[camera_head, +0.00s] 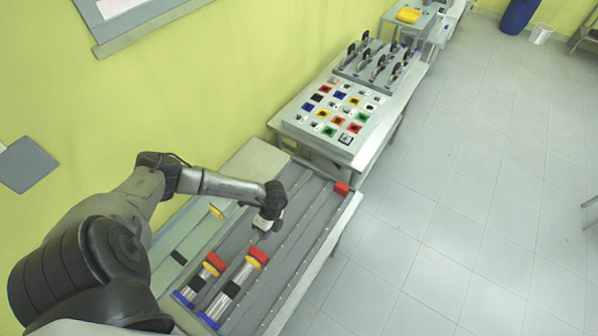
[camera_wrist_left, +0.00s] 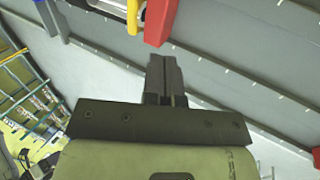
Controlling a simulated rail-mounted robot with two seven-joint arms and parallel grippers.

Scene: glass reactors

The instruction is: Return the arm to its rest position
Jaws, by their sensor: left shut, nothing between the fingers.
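My left arm (camera_head: 220,186) reaches in from the left over a grey slotted rack table. My left gripper (camera_head: 262,232) points down above the grey rack, past the red ends of two tubes. In the left wrist view its two fingers (camera_wrist_left: 166,72) are together and hold nothing. Two glass tubes with red, yellow and blue rings lie in the rack: a left one (camera_head: 202,280) and a right one (camera_head: 236,287). A red cap (camera_wrist_left: 159,20) and a yellow ring (camera_wrist_left: 132,15) show close to the fingertips in the wrist view. My right gripper is not in view.
The rack table (camera_head: 321,222) has empty lanes right of the tubes, with a red block (camera_head: 342,188) at its far end. Beyond stands a panel of coloured buttons (camera_head: 338,108) and a grey board with black handles (camera_head: 379,62). A yellow wall is on the left; the tiled floor (camera_head: 480,200) is clear.

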